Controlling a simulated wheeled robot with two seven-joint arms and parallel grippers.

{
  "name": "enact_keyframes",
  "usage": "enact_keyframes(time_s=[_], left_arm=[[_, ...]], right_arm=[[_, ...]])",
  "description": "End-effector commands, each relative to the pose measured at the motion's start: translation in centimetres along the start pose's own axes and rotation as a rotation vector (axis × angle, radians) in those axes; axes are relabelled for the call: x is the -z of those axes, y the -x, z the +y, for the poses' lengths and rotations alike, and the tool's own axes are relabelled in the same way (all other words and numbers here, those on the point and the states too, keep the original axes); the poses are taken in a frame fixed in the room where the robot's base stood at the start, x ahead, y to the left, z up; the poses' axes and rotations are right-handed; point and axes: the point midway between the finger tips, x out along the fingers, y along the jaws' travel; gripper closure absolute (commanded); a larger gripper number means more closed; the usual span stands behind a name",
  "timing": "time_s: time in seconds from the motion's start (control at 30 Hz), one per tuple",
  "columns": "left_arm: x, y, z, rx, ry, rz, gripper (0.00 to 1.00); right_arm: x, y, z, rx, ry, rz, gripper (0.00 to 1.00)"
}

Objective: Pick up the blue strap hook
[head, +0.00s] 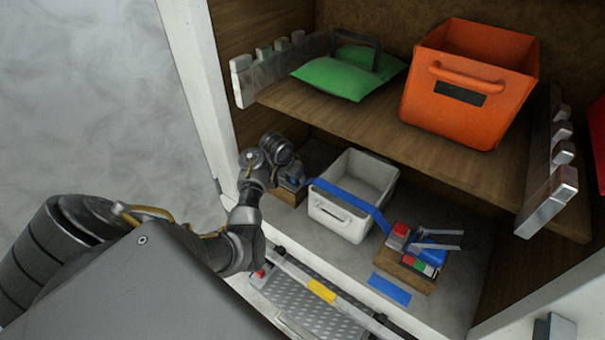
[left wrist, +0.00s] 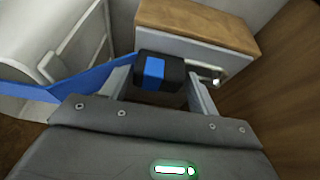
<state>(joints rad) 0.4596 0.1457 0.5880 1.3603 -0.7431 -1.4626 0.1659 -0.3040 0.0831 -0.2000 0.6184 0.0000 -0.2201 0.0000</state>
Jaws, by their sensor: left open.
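The blue strap hook (left wrist: 153,72) is a small black and blue block between the two fingers of my left gripper (left wrist: 160,88) in the left wrist view. The fingers are open on either side of it; I cannot tell whether they touch it. In the head view my left gripper (head: 288,172) is at the left end of the lower level, largely hidden by its own wrist. The blue strap (head: 350,199) runs from there across the white bin to the right. My right gripper is not in view.
A white bin (head: 338,222) stands just right of my left gripper. A wooden block (head: 405,277) with a blue ratchet (head: 429,254) and coloured buttons is further right. The shelf (head: 400,128) above carries a green bag (head: 340,80) and an orange crate (head: 455,105). A white post (head: 203,85) stands close left.

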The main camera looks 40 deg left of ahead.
Motion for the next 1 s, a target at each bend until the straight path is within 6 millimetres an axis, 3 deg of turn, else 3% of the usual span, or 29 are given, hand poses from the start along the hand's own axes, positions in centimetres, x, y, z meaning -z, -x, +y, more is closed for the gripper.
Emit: enact_keyframes(time_s=[0.17, 0.47, 0.77, 1.0], left_arm=[[0.3, -0.1, 0.4, -0.002, -0.006, 0.001, 0.40], [0.4, -0.1, 0.5, -0.003, -0.007, 0.001, 0.76], [0.4, 0.1, 0.5, -0.003, -0.007, 0.001, 0.76], [1.7, 1.0, 1.6, -0.009, -0.025, 0.003, 0.76]], right_arm=[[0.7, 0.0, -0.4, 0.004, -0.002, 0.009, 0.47], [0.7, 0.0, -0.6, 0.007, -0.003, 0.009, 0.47], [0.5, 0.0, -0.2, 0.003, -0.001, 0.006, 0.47], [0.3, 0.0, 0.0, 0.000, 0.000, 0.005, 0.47]])
